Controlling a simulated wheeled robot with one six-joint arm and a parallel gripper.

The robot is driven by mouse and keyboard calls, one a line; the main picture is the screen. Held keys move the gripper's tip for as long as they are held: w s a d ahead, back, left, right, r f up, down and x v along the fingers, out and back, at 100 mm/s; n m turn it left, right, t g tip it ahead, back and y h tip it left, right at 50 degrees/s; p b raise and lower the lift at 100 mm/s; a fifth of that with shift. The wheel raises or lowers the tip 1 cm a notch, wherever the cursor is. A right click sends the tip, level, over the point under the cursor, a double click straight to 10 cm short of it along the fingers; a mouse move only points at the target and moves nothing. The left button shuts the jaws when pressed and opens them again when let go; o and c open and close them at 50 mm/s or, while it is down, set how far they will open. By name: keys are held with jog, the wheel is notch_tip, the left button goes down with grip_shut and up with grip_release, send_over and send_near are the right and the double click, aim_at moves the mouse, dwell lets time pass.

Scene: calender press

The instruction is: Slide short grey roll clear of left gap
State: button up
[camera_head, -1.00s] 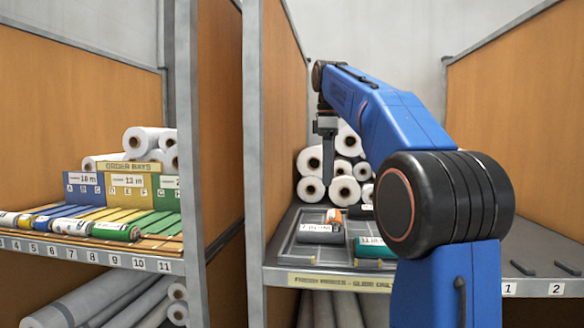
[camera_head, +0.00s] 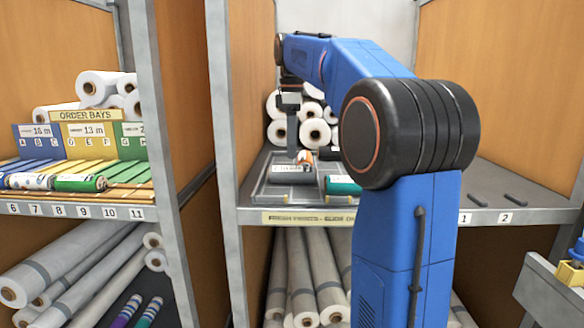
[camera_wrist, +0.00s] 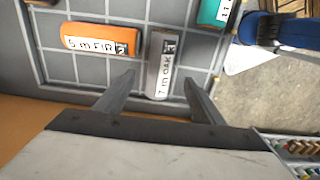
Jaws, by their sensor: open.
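The short grey roll (camera_wrist: 163,62), with a white label reading "7 m OAK", lies in the gridded tray (camera_wrist: 85,82) in the wrist view. In the head view the grey roll (camera_head: 293,173) lies at the left of the grey tray (camera_head: 285,197). My gripper (camera_wrist: 160,82) is open, with one finger on each side of the roll's near end in the picture. I cannot tell how far above the roll the fingertips are. In the head view my gripper (camera_head: 293,143) points down over the tray, its tips partly hard to make out.
An orange "5 m FIR" roll (camera_wrist: 100,39) lies left of the grey one, and a green roll (camera_wrist: 214,11) to the upper right. White rolls (camera_head: 313,132) are stacked behind the tray. An upright shelf panel (camera_head: 252,90) stands to the left.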

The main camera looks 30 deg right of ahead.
aim_at(292, 167)
jog(key=shift+f, duration=3.55)
jog(key=shift+c, duration=0.4)
jog(key=c, duration=1.1)
jog(key=shift+s+d+r, duration=0.1)
jog(key=shift+s+d, duration=0.85)
jog(key=shift+d, duration=0.45)
jog(key=shift+s+d+f, duration=0.1)
jog(key=shift+s+d, duration=0.85)
jog(key=shift+d, duration=0.4)
jog(key=shift+s+d+r, duration=0.1)
jog(key=shift+s+d, duration=0.85)
jog(key=shift+d, duration=0.45)
jog(key=shift+d, duration=0.1)
jog(key=shift+s+d, duration=0.55)
jog(key=shift+d, duration=0.25)
jog(key=shift+s+d, duration=0.55)
jog(key=shift+d, duration=0.25)
jog(key=shift+s+d, duration=0.55)
jog(key=shift+d, duration=0.25)
jog(key=o, duration=1.1)
jog(key=shift+o, duration=0.2)
jog(key=shift+r, duration=0.1)
